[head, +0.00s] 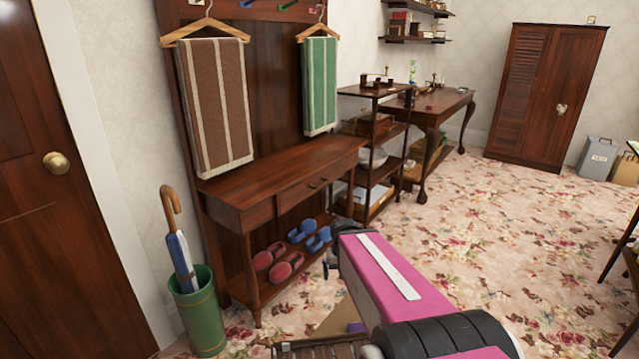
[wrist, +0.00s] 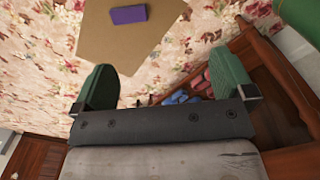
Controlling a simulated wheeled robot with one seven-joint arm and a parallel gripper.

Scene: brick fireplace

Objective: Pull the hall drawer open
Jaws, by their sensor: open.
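The hall drawer (head: 296,194) is a dark wooden front with a small knob (head: 318,183), set under the top of the hall stand (head: 262,181). It looks shut, its front flush with the stand. My gripper (wrist: 161,82) shows in the wrist view as two green fingers spread wide apart with nothing between them. It points down toward the carpet and is clear of the drawer knob. In the head view my pink arm reaches in front of the stand's right side and mostly hides the gripper. I cannot make out the drawer front in the wrist view.
Red slippers (head: 278,264) and blue slippers (head: 310,235) lie on the stand's low shelf. A green umbrella bin (head: 199,312) stands at its left end, and a shelf unit (head: 374,150) to its right. A cardboard sheet (wrist: 120,45) bearing a purple block (wrist: 128,14) lies on the carpet.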

